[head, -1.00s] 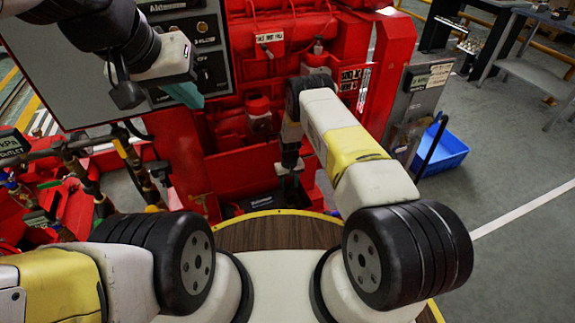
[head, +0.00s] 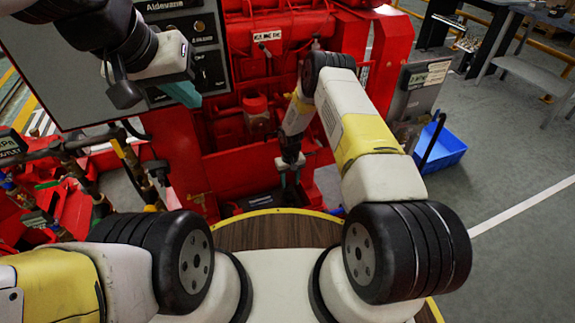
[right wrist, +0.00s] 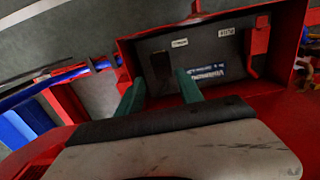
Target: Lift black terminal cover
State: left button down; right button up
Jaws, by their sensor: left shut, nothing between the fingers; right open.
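A dark battery box (head: 262,203) sits low in the red frame in the head view. In the right wrist view its dark top (right wrist: 213,55) with a blue-and-white label lies inside a red tray (right wrist: 128,58). A small black block (right wrist: 176,62) on that top may be the terminal cover; I cannot tell for sure. My right gripper (head: 289,180) is above the tray's right part in the head view. In the right wrist view its teal fingers (right wrist: 160,92) are apart, with nothing between them. My left gripper (head: 182,94) is shut and empty before the grey control panel.
The red tray walls and engine frame (head: 215,175) closely surround the battery. The grey control panel (head: 75,70) stands at left, with pipes and a gauge (head: 12,145) below. A blue bin (head: 440,150) lies on the floor at right.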

aim_at(289, 197)
jog(key=shift+f, duration=3.8)
grip_shut()
